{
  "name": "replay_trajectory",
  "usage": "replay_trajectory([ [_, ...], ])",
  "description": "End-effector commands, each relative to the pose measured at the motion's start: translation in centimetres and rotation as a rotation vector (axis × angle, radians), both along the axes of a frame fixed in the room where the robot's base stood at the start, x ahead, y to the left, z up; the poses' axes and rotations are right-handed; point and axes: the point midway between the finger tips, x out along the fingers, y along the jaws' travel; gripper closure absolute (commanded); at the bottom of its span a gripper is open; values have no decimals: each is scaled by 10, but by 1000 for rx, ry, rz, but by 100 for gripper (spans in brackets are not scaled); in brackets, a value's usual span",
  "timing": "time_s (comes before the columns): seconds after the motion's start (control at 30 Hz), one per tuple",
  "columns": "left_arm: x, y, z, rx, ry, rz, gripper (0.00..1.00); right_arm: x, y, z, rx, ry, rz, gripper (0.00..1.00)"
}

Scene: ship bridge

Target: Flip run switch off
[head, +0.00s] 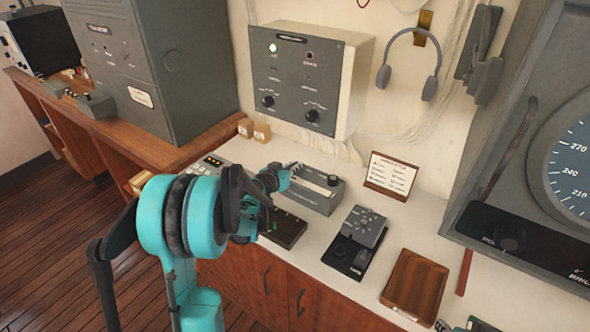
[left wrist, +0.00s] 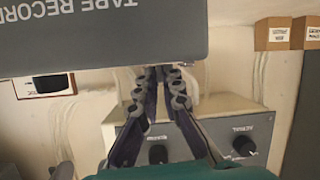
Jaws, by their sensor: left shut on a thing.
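My left gripper (head: 292,168) is at the back of a grey box (head: 318,201) on the white counter. In the left wrist view the picture is upside down and a grey box marked "TAPE RECORD" (left wrist: 100,30) fills the upper left. There the left gripper (left wrist: 160,74) has its two dark fingers close together at the box's edge. They appear shut on a small part, likely the run switch, which the fingers and box mostly hide. I cannot read a "run" label. My right gripper is not in view.
A wall panel (head: 290,80) with a lit green lamp and two knobs hangs behind. A dark handset unit (head: 357,240), a brown tray (head: 415,284) and a small sign (head: 391,174) stand to the right. Two small boxes (head: 254,130) sit behind the gripper.

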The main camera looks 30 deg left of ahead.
Motion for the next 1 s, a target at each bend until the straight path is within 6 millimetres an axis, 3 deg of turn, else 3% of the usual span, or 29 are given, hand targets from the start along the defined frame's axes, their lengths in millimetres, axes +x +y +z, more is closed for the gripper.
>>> replay_trajectory([
  [0.37,0,0,0,0,-3,-1,100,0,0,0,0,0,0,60],
  [0.4,0,0,0,0,-3,-1,86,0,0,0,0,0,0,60],
  [0.47,0,0,0,0,-3,-1,72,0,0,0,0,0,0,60],
  [0.8,-2,0,1,0,-3,0,72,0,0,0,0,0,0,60],
  [1.0,-30,3,10,-2,-3,2,72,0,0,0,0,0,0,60],
])
